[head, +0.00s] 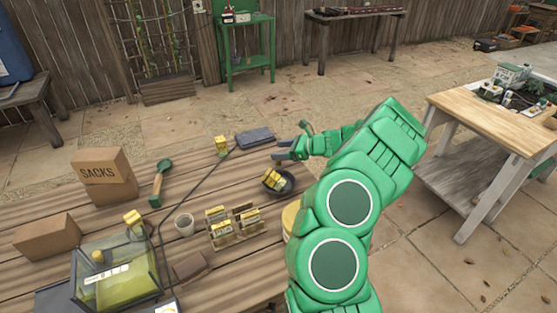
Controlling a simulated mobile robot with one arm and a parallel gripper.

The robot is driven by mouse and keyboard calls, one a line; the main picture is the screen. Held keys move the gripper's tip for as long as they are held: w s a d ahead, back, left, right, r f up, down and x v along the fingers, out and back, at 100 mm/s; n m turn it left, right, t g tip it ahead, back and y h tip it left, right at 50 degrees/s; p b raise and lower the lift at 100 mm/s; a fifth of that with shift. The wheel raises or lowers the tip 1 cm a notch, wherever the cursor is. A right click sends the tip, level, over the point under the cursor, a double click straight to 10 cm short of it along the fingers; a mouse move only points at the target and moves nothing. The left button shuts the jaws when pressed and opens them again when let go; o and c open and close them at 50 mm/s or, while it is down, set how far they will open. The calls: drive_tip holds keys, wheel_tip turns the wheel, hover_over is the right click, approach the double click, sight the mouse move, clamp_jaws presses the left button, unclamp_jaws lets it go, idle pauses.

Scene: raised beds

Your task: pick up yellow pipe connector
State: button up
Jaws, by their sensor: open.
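Several small yellow pieces are on the wooden table; they are too small to tell for sure which is the yellow pipe connector. One yellow piece (220,146) stands at the table's back edge beside a dark folded cloth. Another yellow piece (272,179) lies in a dark round bowl (287,187). A third yellow piece (133,219) is at the rim of a glass tank. My gripper (281,149) is open and empty, with dark fingers pointing left. It is above the table's back right part, right of the back yellow piece and above the bowl in the picture.
A dark cloth (255,138) lies left of my gripper. A rack of yellow packets (235,226), a pale cup (184,223), a green trowel (160,182), cardboard boxes (104,174) and the glass tank (115,280) crowd the table. A black cable crosses it. A workbench (500,120) stands at right.

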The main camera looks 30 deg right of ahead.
drive_tip(key=shift+m+t+h, duration=0.4)
drive_tip(key=shift+m, duration=0.5)
drive_tip(key=d+f, duration=0.2)
drive_tip(key=d, duration=0.1)
drive_tip(key=d+f, duration=0.1)
drive_tip(key=shift+s+d+f, duration=0.25)
drive_tip(key=shift+d, duration=0.1)
drive_tip(key=shift+s+a+x, duration=0.15)
drive_tip(key=shift+x, duration=1.8)
drive_tip(key=shift+s+a+x, duration=0.15)
drive_tip(key=shift+x, duration=1.75)
drive_tip(key=shift+f, duration=0.2)
drive_tip(key=c, duration=1)
